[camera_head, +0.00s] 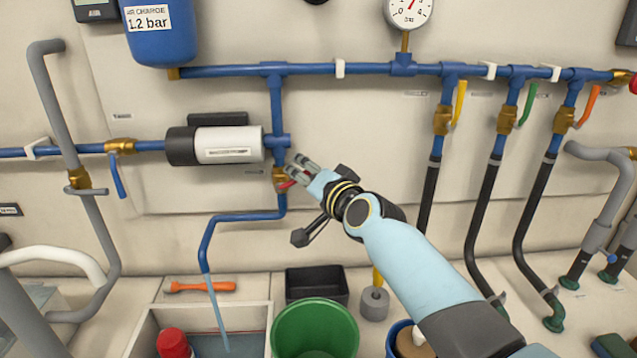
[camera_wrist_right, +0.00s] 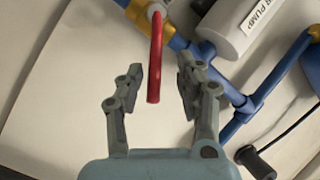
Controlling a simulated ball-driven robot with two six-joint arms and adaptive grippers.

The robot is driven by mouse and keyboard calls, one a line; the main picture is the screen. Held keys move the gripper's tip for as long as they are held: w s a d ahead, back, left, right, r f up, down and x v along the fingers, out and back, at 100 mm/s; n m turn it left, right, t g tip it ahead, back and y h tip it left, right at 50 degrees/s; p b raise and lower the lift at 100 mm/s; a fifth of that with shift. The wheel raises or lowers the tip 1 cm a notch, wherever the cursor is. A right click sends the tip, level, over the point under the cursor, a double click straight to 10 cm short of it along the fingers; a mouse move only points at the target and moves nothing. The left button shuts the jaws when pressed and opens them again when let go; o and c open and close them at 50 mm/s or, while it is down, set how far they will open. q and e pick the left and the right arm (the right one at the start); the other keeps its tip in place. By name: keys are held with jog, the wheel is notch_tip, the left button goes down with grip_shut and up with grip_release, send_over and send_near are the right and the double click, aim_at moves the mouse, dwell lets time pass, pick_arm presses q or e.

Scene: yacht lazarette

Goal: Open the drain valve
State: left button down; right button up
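The drain valve (camera_head: 280,178) is a brass body on the blue pipe below the water pump. Its red lever (camera_wrist_right: 155,58) shows clearly in the right wrist view, with the brass body (camera_wrist_right: 166,26) at its upper end. In the head view only a bit of the lever (camera_head: 286,185) shows beside my gripper. My right gripper (camera_head: 296,171) is at the valve. In the right wrist view the gripper (camera_wrist_right: 160,80) is open, its two fingers on either side of the lever with gaps between. My left gripper is not in view.
The white and black pump (camera_head: 225,144) is just left of the gripper. A blue outlet pipe (camera_head: 240,216) runs down from the valve towards a pale bin (camera_head: 145,333). A green bucket (camera_head: 315,330) and a black box (camera_head: 317,285) stand below. Other valves (camera_head: 442,118) line the right.

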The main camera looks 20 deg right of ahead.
jog(key=s+d+r, duration=0.1)
jog(key=s, duration=0.9)
jog(key=shift+s+d, duration=0.3)
jog(key=shift+s, duration=0.1)
dwell(0.7)
